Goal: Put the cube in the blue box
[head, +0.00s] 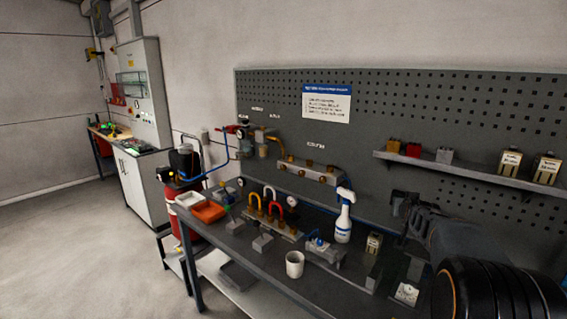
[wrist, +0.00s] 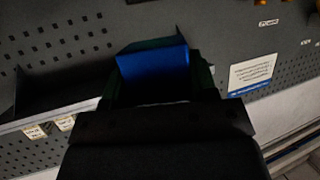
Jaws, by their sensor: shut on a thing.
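My gripper (wrist: 152,75) is shut on a blue block (wrist: 160,72), which I take to be the cube. It fills the space between the dark fingers in the wrist view, and only part of it shows. In the head view my gripper (head: 399,205) is dark and held above the right part of the workbench, in front of the pegboard. The cube cannot be made out there. I cannot make out a blue box in either view. An orange-red tray (head: 208,212) and a white tray (head: 189,199) stand at the bench's left end.
The workbench (head: 245,262) holds pipe fittings, a white cup (head: 294,264) and a spray bottle (head: 344,217). A wall shelf (head: 480,171) with several small boxes juts out above my gripper. A red cylinder (head: 178,210) stands at left. The floor at left is clear.

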